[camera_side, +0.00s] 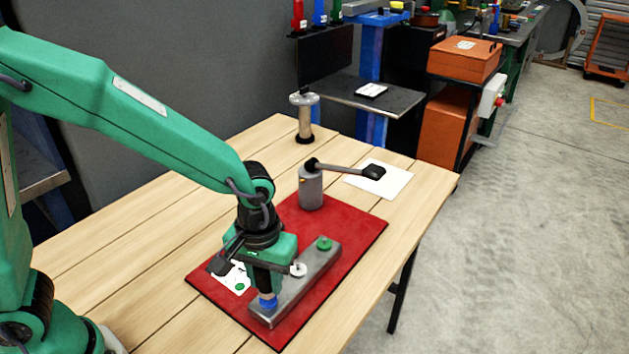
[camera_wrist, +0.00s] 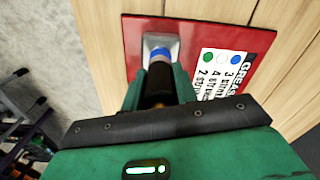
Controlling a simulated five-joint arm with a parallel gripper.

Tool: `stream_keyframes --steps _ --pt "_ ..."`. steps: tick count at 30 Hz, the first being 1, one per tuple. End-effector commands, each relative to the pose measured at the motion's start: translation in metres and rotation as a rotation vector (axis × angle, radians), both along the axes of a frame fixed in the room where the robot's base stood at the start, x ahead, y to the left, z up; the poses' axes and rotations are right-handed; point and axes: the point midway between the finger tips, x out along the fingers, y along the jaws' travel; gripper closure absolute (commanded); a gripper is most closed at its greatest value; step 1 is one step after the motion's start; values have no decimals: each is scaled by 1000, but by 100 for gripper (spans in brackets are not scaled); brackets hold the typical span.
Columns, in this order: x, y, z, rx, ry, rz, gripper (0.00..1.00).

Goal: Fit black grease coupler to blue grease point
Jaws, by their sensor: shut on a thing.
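My gripper (camera_side: 272,272) is shut on the black grease coupler (camera_side: 266,281) and holds it roughly upright over the near end of the grey metal bar (camera_side: 310,279). The blue grease point (camera_side: 268,301) shows directly below the coupler's lower end. In the wrist view the coupler (camera_wrist: 158,88) sits between my fingers, its brass-coloured end lined up with the blue grease point (camera_wrist: 160,54). I cannot tell whether the coupler is seated on it or just above. The white grease point (camera_side: 298,269) and green grease point (camera_side: 324,244) stand farther along the bar.
The bar lies on a red mat (camera_side: 352,232) on the wooden table. A printed card (camera_wrist: 225,72) with coloured dots lies beside it. Behind stands a grey post (camera_side: 311,190) with a black-ended lever (camera_side: 345,169). Another disc-topped post (camera_side: 304,118) and a white sheet (camera_side: 397,184) are farther back.

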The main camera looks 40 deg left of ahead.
Motion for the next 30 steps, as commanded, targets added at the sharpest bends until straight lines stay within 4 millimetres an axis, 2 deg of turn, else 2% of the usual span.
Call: stream_keyframes --steps 30 --pt "0 0 -18 1 1 0 98"
